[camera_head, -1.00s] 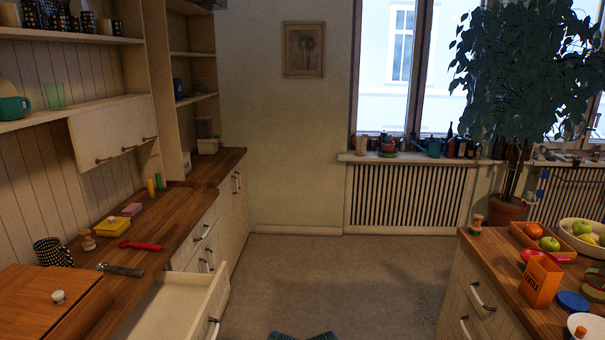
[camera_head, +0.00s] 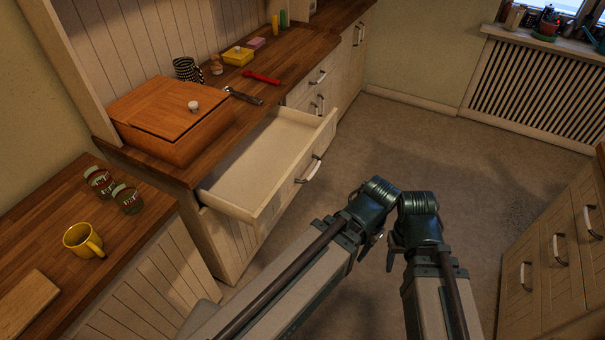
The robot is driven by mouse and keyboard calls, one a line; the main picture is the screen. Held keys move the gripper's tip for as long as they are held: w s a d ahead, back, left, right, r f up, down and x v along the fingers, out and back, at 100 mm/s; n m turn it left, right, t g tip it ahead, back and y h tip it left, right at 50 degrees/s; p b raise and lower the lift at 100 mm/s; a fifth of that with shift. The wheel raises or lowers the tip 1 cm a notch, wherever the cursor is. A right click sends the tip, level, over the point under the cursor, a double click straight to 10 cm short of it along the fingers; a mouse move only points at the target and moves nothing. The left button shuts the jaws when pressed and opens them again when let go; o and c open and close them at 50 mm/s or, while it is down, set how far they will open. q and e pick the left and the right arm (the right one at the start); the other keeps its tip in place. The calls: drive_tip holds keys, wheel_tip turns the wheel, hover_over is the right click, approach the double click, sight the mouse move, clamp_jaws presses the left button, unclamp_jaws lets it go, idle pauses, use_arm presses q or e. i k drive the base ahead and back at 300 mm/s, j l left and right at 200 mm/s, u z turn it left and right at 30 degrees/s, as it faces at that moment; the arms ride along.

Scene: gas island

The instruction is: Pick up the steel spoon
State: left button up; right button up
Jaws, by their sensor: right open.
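A metal utensil with a dark handle (camera_head: 243,96) lies on the wooden counter, just behind the open drawer; it is too small to tell whether it is the steel spoon. The pulled-out drawer (camera_head: 262,201) looks empty on its visible floor. Both my arms reach forward over the floor, right of the drawer. My right gripper (camera_head: 391,254) is open, small and dark, mostly hidden by my arm links and apart from the counter. My left gripper is hidden behind its arm, so its jaws cannot be made out.
A wooden bread box (camera_head: 165,125) stands left of the utensil. A yellow mug (camera_head: 83,240) and jars sit at the near left. Right cabinets (camera_head: 555,250) border clear floor.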

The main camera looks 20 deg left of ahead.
sight(243, 96)
drive_tip(key=i+l+u, duration=0.15)
drive_tip(key=u, duration=0.25)
drive_tip(key=i+l+u, duration=0.2)
drive_tip(key=u, duration=0.25)
drive_tip(key=i+l+u, duration=0.1)
drive_tip(key=l, duration=0.25)
drive_tip(key=i+l+u, duration=0.1)
drive_tip(key=i+l, duration=0.15)
drive_tip(key=l, duration=0.15)
drive_tip(key=i+l+u, duration=0.1)
drive_tip(key=l, duration=0.3)
drive_tip(key=i+l, duration=0.2)
drive_tip(key=l, duration=0.2)
drive_tip(key=u, duration=0.05)
